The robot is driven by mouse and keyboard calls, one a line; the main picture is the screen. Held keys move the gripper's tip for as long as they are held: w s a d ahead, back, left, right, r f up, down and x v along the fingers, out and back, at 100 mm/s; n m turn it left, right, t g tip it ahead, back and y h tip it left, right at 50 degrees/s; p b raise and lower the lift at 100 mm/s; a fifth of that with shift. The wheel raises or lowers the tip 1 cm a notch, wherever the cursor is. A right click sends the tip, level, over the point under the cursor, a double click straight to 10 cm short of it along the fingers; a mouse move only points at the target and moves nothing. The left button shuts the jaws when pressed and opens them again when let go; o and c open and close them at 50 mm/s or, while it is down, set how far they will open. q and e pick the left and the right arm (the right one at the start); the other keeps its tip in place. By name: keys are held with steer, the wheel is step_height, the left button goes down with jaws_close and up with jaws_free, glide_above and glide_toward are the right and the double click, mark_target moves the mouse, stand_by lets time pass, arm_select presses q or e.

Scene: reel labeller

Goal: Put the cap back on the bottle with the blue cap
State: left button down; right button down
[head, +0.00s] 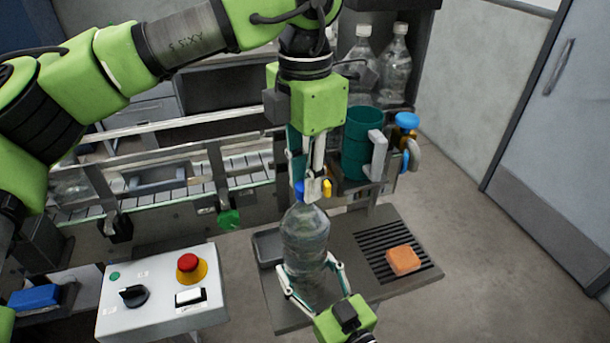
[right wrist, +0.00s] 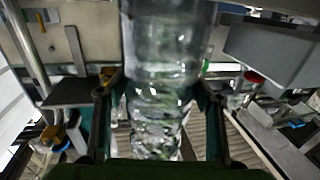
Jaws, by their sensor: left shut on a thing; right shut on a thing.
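The clear ribbed bottle (head: 305,236) stands upright over the grey work shelf in the head view. My right gripper (head: 308,272) is shut around its lower body from the front. The bottle (right wrist: 160,75) also fills the middle of the right wrist view, between the two fingers. My left gripper (head: 312,188) points down from above and is shut on the blue cap (head: 299,190), right at the bottle's mouth. The fingers hide much of the cap and the neck, so I cannot tell whether the cap is seated.
The grey shelf (head: 272,302) has a slotted drain with an orange sponge (head: 403,260). A teal jug (head: 357,143) stands behind to the right. A control box (head: 150,314) with a red button is at front left. A conveyor (head: 170,194) runs behind.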

arm_select(q)
steer(key=m, duration=0.3)
steer(key=shift+m, duration=0.3)
steer(key=c, duration=1.8)
jaws_free()
steer(key=shift+r, duration=2.3)
steer(key=shift+c, duration=0.5)
step_height(320, 180, up, 3)
steer(key=n, duration=0.5)
steer(key=shift+r, duration=0.2)
